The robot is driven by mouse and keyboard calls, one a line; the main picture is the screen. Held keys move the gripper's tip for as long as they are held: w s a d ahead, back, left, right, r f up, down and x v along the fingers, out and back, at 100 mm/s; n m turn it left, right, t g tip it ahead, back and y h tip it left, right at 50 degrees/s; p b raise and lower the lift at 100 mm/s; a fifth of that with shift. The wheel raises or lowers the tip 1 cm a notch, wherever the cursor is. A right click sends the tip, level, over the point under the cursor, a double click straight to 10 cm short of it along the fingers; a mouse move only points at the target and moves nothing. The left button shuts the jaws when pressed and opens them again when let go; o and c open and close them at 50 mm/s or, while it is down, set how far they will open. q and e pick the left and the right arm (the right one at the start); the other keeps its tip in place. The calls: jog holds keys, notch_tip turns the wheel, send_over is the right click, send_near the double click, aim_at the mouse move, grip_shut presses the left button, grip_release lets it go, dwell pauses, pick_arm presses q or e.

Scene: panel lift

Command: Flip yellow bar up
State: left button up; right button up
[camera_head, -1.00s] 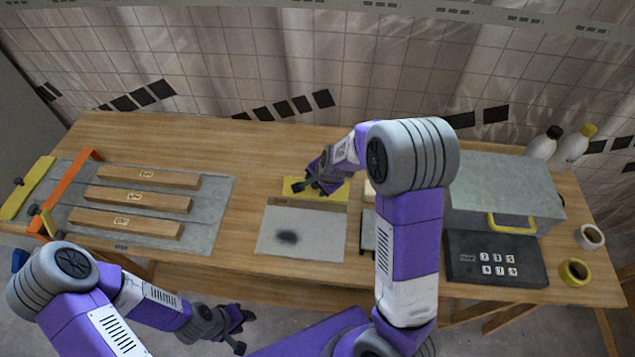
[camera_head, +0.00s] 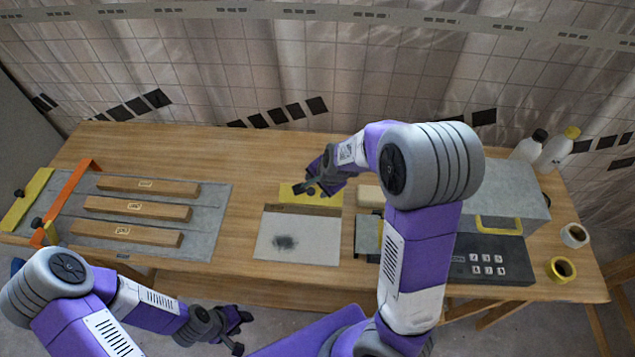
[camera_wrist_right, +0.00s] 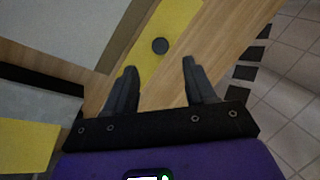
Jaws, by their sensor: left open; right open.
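The yellow bar (camera_head: 330,200) lies flat along the back edge of a white panel (camera_head: 300,240) with a dark smudge, in the middle of the table. In the right wrist view the bar (camera_wrist_right: 172,25) shows a round dark knob. My right gripper (camera_head: 303,188) is open above the bar and hides part of it. In its wrist view, the open fingers (camera_wrist_right: 160,66) are empty, with the knob just beyond and between their tips. My left gripper (camera_head: 243,332) is open and empty, low in front of the table's front edge.
A grey board (camera_head: 205,225) with several wooden bars, an orange bar (camera_head: 75,190) and another yellow bar (camera_head: 26,200) is at left. A grey box (camera_head: 515,190), black keypad unit (camera_head: 515,262), bottles and tape rolls stand at right. Bare table lies behind the panel.

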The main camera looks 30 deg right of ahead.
aim_at(311, 190)
jog(key=w+n+g+p, duration=0.1)
jog(key=n, duration=0.1)
jog(key=w+n+g+p, duration=0.1)
jog(key=n+g+p, duration=0.1)
jog(key=n, duration=0.1)
jog(key=w+n+g+p, duration=0.2)
jog(key=n, duration=0.1)
jog(key=shift+a+r+h, duration=0.2)
jog(key=shift+a+h, duration=0.1)
jog(key=shift+h, duration=0.1)
notch_tip(311, 190, down, 8)
jog(key=shift+w+r+b, duration=0.1)
jog(key=shift+r+b, duration=0.15)
jog(key=shift+b, duration=0.1)
